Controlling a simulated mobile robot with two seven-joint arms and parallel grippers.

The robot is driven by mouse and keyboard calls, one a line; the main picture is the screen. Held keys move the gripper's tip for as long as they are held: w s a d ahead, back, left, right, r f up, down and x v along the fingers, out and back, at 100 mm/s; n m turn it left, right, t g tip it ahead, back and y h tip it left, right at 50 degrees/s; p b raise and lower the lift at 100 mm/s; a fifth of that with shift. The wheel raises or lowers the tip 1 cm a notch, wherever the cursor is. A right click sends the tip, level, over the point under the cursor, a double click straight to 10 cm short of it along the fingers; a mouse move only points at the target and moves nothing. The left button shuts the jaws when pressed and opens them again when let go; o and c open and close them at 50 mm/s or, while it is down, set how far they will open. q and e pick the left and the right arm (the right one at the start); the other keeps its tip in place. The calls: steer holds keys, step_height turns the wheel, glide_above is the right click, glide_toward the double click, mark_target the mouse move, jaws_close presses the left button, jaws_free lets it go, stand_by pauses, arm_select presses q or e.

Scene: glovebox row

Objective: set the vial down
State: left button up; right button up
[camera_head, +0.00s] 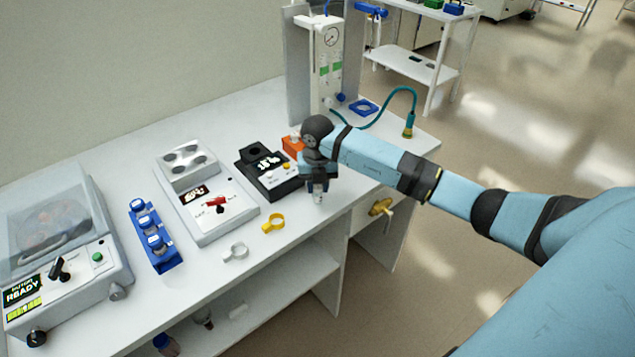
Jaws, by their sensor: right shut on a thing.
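My right gripper (318,187) points down over the front part of the white bench, to the right of the black device. It is shut on a small vial (318,198), which shows only as a pale, clear tip below the fingers. The rest of the vial is hidden by the gripper, and I cannot tell whether its base touches the bench top. A blue rack (167,261) with several capped vials stands on the left part of the bench. My left gripper is not in view.
A yellow ring holder (273,223) and a grey ring holder (236,251) lie near the front edge. Behind are a black device (283,187), a white device with a red lever (230,216) and an orange box (293,146). A centrifuge (65,245) stands far left, a gauge panel (327,65) at the back.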

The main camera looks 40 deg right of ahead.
steer(key=shift+f, duration=0.2)
steer(key=o, duration=1)
steer(key=shift+r, duration=0.15)
